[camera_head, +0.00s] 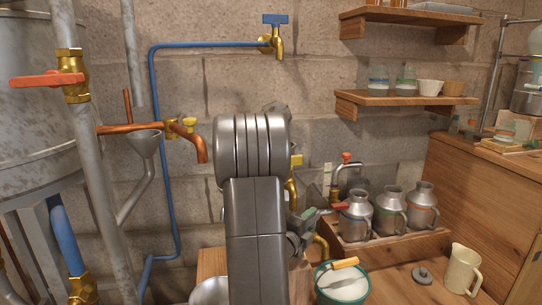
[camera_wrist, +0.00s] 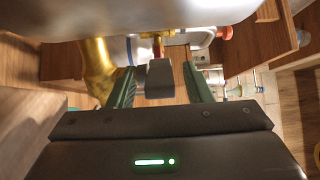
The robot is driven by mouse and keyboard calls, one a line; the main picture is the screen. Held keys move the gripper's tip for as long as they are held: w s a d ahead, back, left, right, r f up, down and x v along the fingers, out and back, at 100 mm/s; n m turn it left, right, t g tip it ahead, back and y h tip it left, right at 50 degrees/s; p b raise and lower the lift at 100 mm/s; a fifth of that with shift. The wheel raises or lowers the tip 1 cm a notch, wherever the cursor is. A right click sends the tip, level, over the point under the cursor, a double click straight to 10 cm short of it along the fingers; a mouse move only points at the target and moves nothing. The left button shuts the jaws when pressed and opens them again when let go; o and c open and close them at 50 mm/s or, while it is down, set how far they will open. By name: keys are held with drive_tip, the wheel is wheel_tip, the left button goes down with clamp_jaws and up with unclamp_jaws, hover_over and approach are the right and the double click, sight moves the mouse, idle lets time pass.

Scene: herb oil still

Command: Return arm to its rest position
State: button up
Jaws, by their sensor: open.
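My arm (camera_head: 252,220) stands raised in the middle of the head view and hides part of the wall and bench behind it. My gripper (camera_head: 303,228) shows only partly there, just right of the arm, near the brass pipework. In the wrist view, my gripper (camera_wrist: 159,70) has its two green fingers apart. A dark block shows between them; I cannot tell whether it is part of the gripper. No held object can be made out.
Left stand a metal tank (camera_head: 38,120), a red-handled valve (camera_head: 70,78) and a copper spout (camera_head: 200,145). Right are metal jugs (camera_head: 388,210) in a wooden tray, a green-rimmed bucket (camera_head: 342,285), a cream pitcher (camera_head: 460,270) and wall shelves (camera_head: 400,98). Bench space between bucket and pitcher is narrow.

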drive_tip(key=shift+x, duration=0.95)
